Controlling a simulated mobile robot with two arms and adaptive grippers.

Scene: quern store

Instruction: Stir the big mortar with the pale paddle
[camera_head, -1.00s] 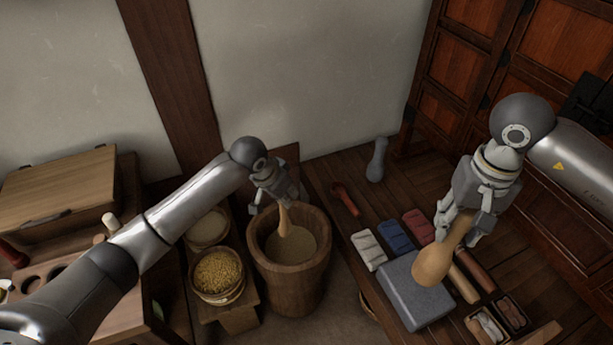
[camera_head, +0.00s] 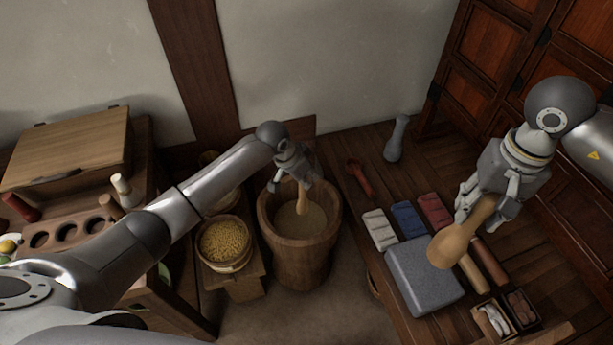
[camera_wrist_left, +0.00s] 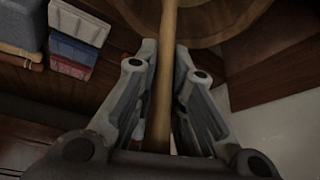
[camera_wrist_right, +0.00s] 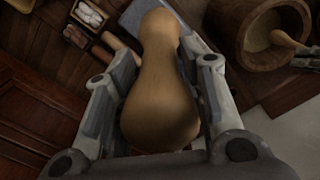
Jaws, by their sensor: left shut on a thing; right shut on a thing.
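The big mortar (camera_head: 298,262) is a wooden tub standing on the floor, with a greyish-tan content inside. My left gripper (camera_head: 295,178) is above its opening, shut on the handle of the pale paddle (camera_head: 304,200). The paddle reaches down into the mortar, nearly upright; whether its lower end touches the content is hard to tell. The handle runs between both fingers in the left wrist view (camera_wrist_left: 167,75). My right gripper (camera_head: 485,205) is shut on a bulbous wooden tool (camera_head: 458,246), whose thick end hangs above the grey stone block (camera_head: 424,282).
A low stand left of the mortar holds a bowl of yellow grain (camera_head: 225,242). A dark bench to the right carries red (camera_head: 434,210), blue and white bundles, a small box (camera_head: 493,320) and a grey pestle-like thing (camera_head: 397,138). A wooden chest (camera_head: 70,150) stands far left.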

